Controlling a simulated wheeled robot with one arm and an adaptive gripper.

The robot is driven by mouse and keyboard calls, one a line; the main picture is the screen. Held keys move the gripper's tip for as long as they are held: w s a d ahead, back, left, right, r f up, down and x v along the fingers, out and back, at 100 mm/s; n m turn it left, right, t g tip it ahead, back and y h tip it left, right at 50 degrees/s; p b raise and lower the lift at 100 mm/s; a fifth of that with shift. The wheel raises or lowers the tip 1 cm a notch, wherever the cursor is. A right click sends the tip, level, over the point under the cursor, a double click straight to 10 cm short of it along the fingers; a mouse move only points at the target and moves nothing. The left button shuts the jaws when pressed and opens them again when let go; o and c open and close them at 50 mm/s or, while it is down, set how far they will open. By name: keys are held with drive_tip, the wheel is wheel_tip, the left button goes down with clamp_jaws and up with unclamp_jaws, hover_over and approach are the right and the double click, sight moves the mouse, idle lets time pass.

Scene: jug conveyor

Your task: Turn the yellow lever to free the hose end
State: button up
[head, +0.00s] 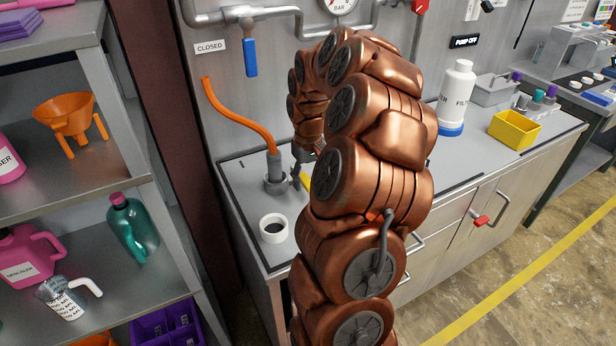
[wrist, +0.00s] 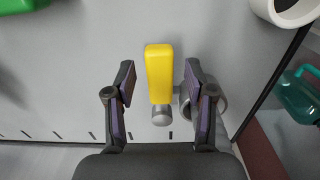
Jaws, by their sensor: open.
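The yellow lever (wrist: 159,72) is in the middle of the wrist view, on a round grey metal pivot (wrist: 161,116). My gripper (wrist: 159,84) is open, with one finger on each side of the lever and a visible gap on both sides. In the head view a small part of the lever (head: 305,181) shows beside my arm. The orange hose (head: 240,119) runs down from the wall panel into a grey upright fitting (head: 275,172) on the bench. In the head view my arm hides most of my gripper and the lever.
A white cup (head: 273,230) stands on the bench in front of the fitting. A blue-handled valve (head: 250,57) hangs on the wall beside a CLOSED sign (head: 211,47). A white filter bottle (head: 456,95) and yellow bin (head: 515,129) stand right. Shelves (head: 150,270) flank the bench left.

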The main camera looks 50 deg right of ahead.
clamp_jaws()
idle(0.4)
